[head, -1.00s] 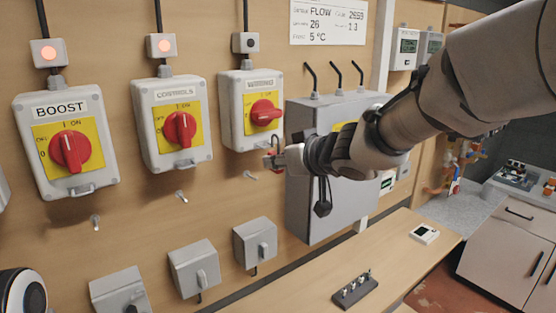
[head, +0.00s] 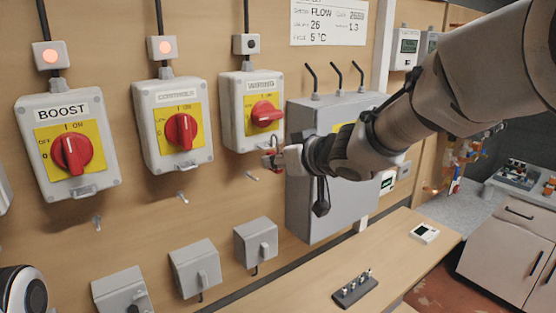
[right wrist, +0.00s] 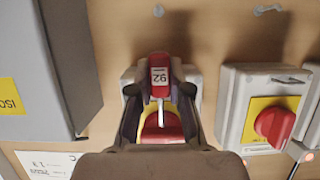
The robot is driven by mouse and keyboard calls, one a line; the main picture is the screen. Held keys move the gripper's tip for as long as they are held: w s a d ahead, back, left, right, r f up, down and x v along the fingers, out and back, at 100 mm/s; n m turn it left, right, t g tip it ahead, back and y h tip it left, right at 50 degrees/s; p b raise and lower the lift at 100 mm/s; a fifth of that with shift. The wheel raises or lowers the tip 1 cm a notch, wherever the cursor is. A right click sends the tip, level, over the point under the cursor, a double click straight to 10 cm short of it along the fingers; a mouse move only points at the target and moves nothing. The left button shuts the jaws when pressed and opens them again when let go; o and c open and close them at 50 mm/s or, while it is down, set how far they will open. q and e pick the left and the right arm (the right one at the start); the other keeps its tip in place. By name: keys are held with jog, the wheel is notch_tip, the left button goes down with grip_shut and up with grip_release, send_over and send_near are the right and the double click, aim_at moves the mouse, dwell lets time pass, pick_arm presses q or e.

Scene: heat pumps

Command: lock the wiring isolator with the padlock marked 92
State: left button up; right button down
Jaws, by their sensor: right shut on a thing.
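The wiring isolator (head: 237,134) is a grey box on the wooden wall with a yellow plate and a red handle (head: 266,113) turned nearly sideways. My right gripper (head: 271,159) is just below the box's lower right corner. It is shut on a small red padlock, which shows in the right wrist view (right wrist: 160,74) with a white label reading 92. The padlock's metal shackle (right wrist: 160,112) points towards the isolator, whose red handle lies behind it. Whether the shackle touches the isolator cannot be told. My left gripper's fingers are not in view.
The controls isolator (head: 148,146) and boost isolator (head: 50,180) stand to the left with upright handles. Metal pegs (head: 182,197) stick out below. A large grey box (head: 324,215) is right of the wiring isolator, behind my right arm. A wooden bench (head: 400,250) is below.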

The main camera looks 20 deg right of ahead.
jog(key=shift+w+a+p, duration=0.3)
jog(key=shift+w+p, duration=0.2)
jog(key=shift+w, duration=0.45)
dwell(0.6)
dwell(0.6)
jog(key=shift+f+b, duration=0.7)
jog(key=shift+f, duration=0.6)
dwell(0.3)
jog(key=c, duration=1)
grip_release()
jog(key=shift+r, duration=0.1)
